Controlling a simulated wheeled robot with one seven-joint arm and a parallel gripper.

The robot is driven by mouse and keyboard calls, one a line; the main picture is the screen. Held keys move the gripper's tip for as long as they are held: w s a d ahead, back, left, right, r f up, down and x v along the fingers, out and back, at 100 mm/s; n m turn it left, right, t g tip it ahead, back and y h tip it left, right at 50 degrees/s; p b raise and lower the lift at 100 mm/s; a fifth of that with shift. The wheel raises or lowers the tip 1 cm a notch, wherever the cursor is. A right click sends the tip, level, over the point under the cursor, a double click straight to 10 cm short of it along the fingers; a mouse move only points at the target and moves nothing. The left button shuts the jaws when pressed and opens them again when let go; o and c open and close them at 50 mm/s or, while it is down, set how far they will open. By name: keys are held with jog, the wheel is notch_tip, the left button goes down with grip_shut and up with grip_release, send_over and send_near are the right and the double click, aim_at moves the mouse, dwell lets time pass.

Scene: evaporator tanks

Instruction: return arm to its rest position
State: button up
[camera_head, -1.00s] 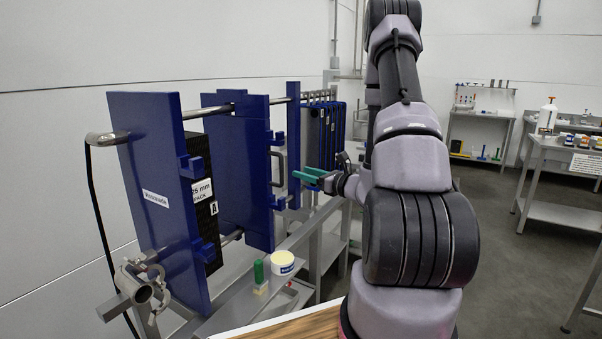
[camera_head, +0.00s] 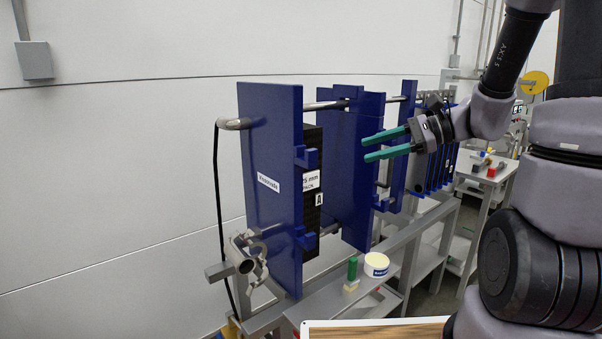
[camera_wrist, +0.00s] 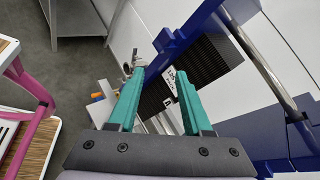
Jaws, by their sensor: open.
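My gripper (camera_head: 374,146) has two green fingers spread apart with nothing between them. In the head view it is in front of the right part of the blue plate press (camera_head: 349,170), with its fingers pointing left. I cannot tell whether it touches the press. In the wrist view my gripper (camera_wrist: 158,88) is also open and empty, with the press's blue frame (camera_wrist: 190,32) and dark plate pack (camera_wrist: 205,62) beyond the fingers. My arm comes in from the right side of the head view.
A white tub (camera_head: 376,265) and a green-handled item (camera_head: 352,270) stand on the press's grey lower shelf. A metal clamp fitting (camera_head: 245,258) sticks out at the press's front left. A bench (camera_head: 490,185) with small parts stands behind. In the wrist view a pink frame (camera_wrist: 35,90) is at left, with bare floor beside it.

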jog(key=s+d+r+n+g+h, duration=0.1)
jog(key=s+d+r+n+h, duration=0.15)
jog(key=s+n+h, duration=0.55)
jog(key=s+d+r+n+t+h, duration=0.2)
jog(key=s+d+r+t+h, duration=0.1)
jog(key=r, duration=0.4)
jog(key=shift+d+r+n+t, duration=0.15)
jog(key=shift+d+n+t, duration=0.15)
jog(key=shift+d+t, duration=0.75)
